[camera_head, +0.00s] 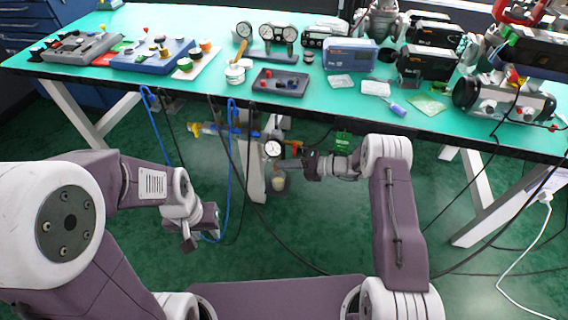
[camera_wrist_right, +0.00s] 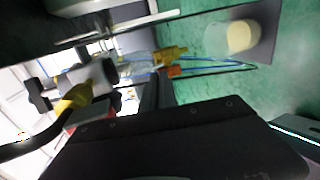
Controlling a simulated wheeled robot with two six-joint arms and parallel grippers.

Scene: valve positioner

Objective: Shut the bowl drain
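An air line with a round gauge (camera_head: 272,148) is fixed below the bench's front edge. Under the gauge is a small cup-shaped bowl (camera_head: 278,183) with pale yellow in it. What looks like the same pale yellow bowl (camera_wrist_right: 240,38) shows at the upper right of the right wrist view. I cannot make out the drain itself. My right gripper (camera_head: 306,164) is just right of the gauge and bowl, seemingly apart from the bowl; its fingertip gap is unclear. My left gripper (camera_head: 198,238) hangs low at the left, away from the bowl, its fingers too small to judge.
The green bench (camera_head: 215,95) above carries gauges, boxes and trays. A yellow-handled fitting (camera_head: 195,130) sits at the line's left end, and a red-orange fitting (camera_head: 296,147) near my right gripper. Blue hoses (camera_head: 231,160) and black cables hang nearby.

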